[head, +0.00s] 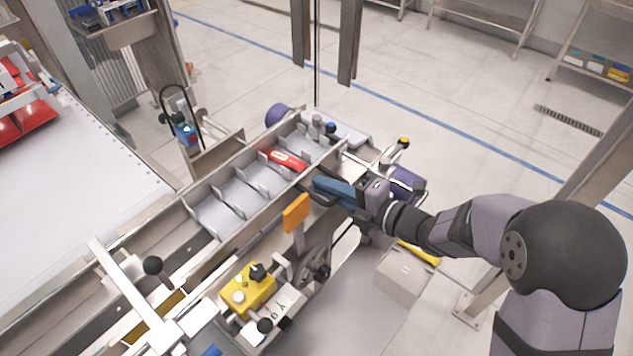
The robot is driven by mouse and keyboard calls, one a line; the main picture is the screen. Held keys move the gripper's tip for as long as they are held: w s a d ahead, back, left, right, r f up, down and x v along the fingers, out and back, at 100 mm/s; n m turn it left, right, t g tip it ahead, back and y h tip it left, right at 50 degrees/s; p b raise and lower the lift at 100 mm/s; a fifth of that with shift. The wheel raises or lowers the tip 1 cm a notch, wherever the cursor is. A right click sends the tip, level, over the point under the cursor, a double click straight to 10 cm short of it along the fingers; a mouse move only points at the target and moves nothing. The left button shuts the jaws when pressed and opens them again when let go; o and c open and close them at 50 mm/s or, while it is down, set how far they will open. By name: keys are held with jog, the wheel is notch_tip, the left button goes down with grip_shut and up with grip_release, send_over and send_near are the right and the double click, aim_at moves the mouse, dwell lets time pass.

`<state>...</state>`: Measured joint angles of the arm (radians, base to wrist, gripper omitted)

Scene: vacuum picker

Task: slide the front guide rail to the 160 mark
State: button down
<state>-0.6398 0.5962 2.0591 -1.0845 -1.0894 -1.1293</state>
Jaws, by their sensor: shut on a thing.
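The front guide rail (245,232) is the long grey metal strip along the near side of the flighted conveyor channel. My gripper (303,186) is at this rail, toward its far right end, reaching in from the right. Its dark fingers are shut on the rail; the exact contact is small and partly hidden by the gripper body. No scale or 160 mark can be read in this view.
A red packet (289,160) lies in a conveyor compartment just beyond my gripper. An orange panel (296,212) stands close on the near side. A yellow box with knobs (248,289) sits nearer. A grey box (405,272) is below my arm.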

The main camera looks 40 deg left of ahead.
jog(key=shift+d, duration=0.75)
jog(key=shift+f, duration=0.1)
jog(key=c, duration=2.2)
grip_release()
jog(key=shift+o, duration=0.4)
jog(key=shift+d, duration=0.15)
jog(key=b+v, duration=0.1)
jog(key=v, duration=0.6)
jog(key=shift+d+b, duration=0.2)
jog(key=shift+b, duration=0.2)
jog(key=shift+w, duration=0.1)
